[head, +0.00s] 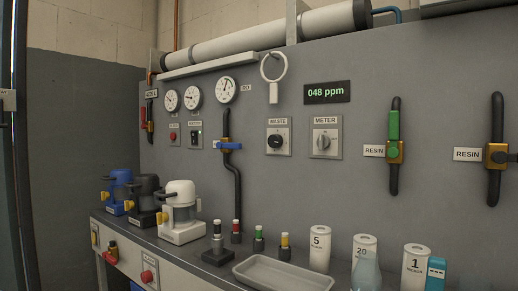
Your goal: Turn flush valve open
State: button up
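No label that I can read says flush, so I cannot tell which valve is the flush valve. A valve with a blue lever (229,146) sits on a black vertical pipe on the grey panel, its lever lying level. A valve with an upright green handle (393,125) sits on a pipe labelled RESIN. Another brass valve (496,155), also beside a RESIN label, is at the right edge with a dark handle. A small valve with a red handle (144,118) is at the panel's far left. My gripper is not in view.
A WASTE knob (278,141) and METER knob (324,138) are on the panel, below a display (327,92) reading 048 ppm. Several gauges are at left. The bench holds canisters, including a white one (181,207), small bottles, a grey tray (283,274) and white cylinders (320,248).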

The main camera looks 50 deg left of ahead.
aim_at(219, 145)
jog(key=u, duration=2)
jog(key=i+j, duration=0.1)
jog(key=i, duration=0.2)
jog(key=i+j, duration=0.1)
jog(key=i, duration=0.2)
jog(key=j+u, duration=0.05)
